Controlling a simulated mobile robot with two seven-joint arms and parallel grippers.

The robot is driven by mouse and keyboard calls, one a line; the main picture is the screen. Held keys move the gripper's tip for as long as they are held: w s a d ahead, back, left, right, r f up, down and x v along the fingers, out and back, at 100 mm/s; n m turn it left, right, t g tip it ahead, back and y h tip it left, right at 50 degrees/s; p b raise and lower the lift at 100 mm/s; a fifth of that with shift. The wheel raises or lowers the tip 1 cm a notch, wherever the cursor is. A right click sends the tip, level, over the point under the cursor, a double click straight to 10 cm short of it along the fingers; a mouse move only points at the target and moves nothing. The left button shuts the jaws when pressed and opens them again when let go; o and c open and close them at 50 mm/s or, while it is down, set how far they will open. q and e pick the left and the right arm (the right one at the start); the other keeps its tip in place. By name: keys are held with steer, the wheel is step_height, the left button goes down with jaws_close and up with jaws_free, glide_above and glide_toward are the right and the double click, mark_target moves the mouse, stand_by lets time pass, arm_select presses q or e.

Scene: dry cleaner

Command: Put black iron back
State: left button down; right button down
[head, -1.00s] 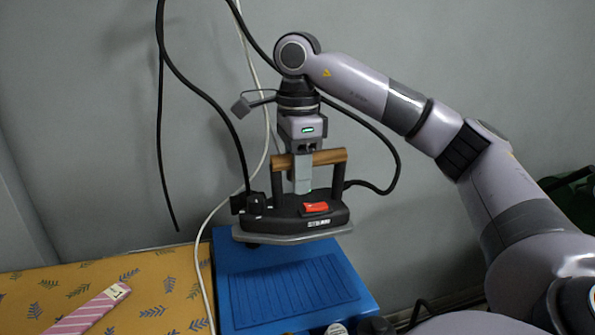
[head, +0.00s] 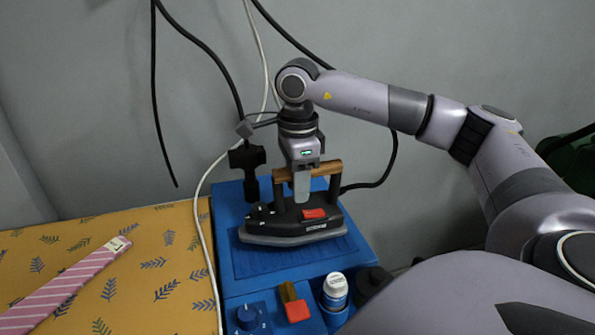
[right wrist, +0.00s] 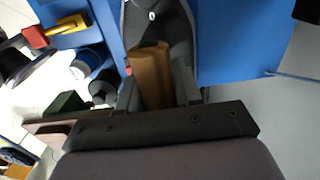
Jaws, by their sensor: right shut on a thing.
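The black iron (head: 285,222), with a wooden handle, a red switch and a grey soleplate, is upright over the blue stand (head: 232,262). Whether its sole touches the ribbed top cannot be told. My right gripper (head: 302,186) comes down from above and is shut on the wooden handle. In the right wrist view the handle (right wrist: 150,75) lies between its fingers, with the iron's dark body (right wrist: 158,22) beyond. The stand's blue surface (right wrist: 240,40) shows there too. My left gripper is not in view.
A white bottle (head: 335,290), a brush with a red end (head: 297,308) and a blue knob (head: 247,317) are at the stand's front. The yellow leaf-patterned board (head: 150,265) is left, with a pink striped item (head: 65,287) on it. Cables hang behind against the wall.

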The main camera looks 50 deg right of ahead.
mark_target(298, 208)
steer(key=shift+w+f, duration=0.1)
steer(key=shift+f, duration=1.2)
steer(key=c, duration=1)
jaws_free()
steer(key=shift+f, duration=0.35)
steer(key=shift+o, duration=1.2)
steer(key=shift+s, duration=0.2)
steer(key=shift+r, duration=0.1)
step_height(298, 208, up, 12)
steer(key=shift+a+r, duration=0.1)
